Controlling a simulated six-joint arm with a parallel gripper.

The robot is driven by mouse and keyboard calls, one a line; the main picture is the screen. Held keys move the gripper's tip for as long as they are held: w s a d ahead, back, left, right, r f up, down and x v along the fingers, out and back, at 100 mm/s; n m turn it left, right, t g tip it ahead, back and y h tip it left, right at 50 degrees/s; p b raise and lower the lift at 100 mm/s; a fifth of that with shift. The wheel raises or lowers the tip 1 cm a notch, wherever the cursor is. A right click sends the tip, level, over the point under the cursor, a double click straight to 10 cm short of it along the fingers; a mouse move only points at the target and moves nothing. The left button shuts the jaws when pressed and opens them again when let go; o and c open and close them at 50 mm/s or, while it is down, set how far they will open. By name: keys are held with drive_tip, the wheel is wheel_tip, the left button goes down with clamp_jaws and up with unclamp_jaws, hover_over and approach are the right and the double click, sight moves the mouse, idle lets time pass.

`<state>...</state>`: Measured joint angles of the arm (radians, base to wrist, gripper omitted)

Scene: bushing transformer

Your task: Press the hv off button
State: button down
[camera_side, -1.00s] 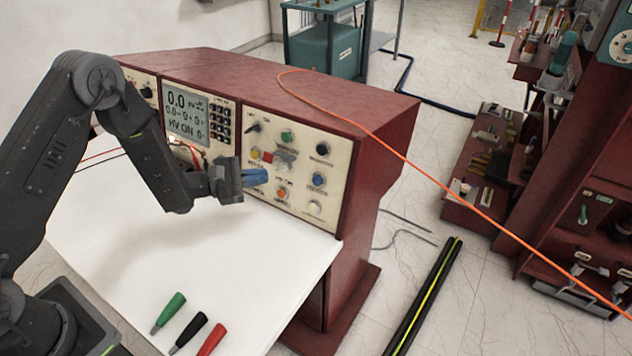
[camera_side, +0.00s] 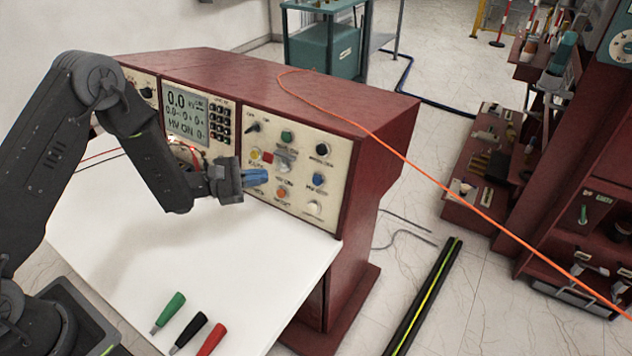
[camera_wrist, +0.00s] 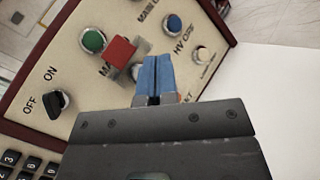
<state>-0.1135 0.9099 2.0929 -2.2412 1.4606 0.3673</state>
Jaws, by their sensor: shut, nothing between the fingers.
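The control panel carries a blue button (camera_side: 319,179), which also shows in the wrist view (camera_wrist: 173,22). A pale button (camera_side: 314,207) sits below it in the side view and also shows in the wrist view (camera_wrist: 203,53). The label "HV OFF" (camera_wrist: 187,38) is printed between these two. My gripper (camera_side: 265,175) is shut and empty, its blue fingers (camera_wrist: 156,60) pointing at the panel. In the side view the fingers are left of the blue button, in front of the panel. I cannot tell whether they touch anything. They hide part of the panel.
A red switch (camera_wrist: 120,50) and a green button (camera_wrist: 93,41) sit close to my fingers in the wrist view. An orange button (camera_side: 281,193) is below them in the side view. The display (camera_side: 185,115) reads "HV ON". The white desktop (camera_side: 200,270) is mostly clear.

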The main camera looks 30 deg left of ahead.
idle(0.8)
drive_tip(key=m+g+y, duration=0.2)
drive_tip(key=m+g, duration=0.1)
drive_tip(key=m, duration=0.1)
approach(317, 180)
drive_tip(key=s+d, duration=0.2)
drive_tip(key=s+d+m+g+y, duration=0.2)
drive_tip(key=s+d+m+y, duration=0.2)
drive_tip(key=d, duration=0.1)
drive_tip(key=shift+g, duration=0.3)
drive_tip(key=w+f, duration=0.2)
drive_tip(key=w, duration=0.6)
drive_tip(key=shift+w, duration=0.2)
idle(1.8)
drive_tip(key=shift+w+f, duration=0.1)
drive_tip(key=shift+w, duration=0.3)
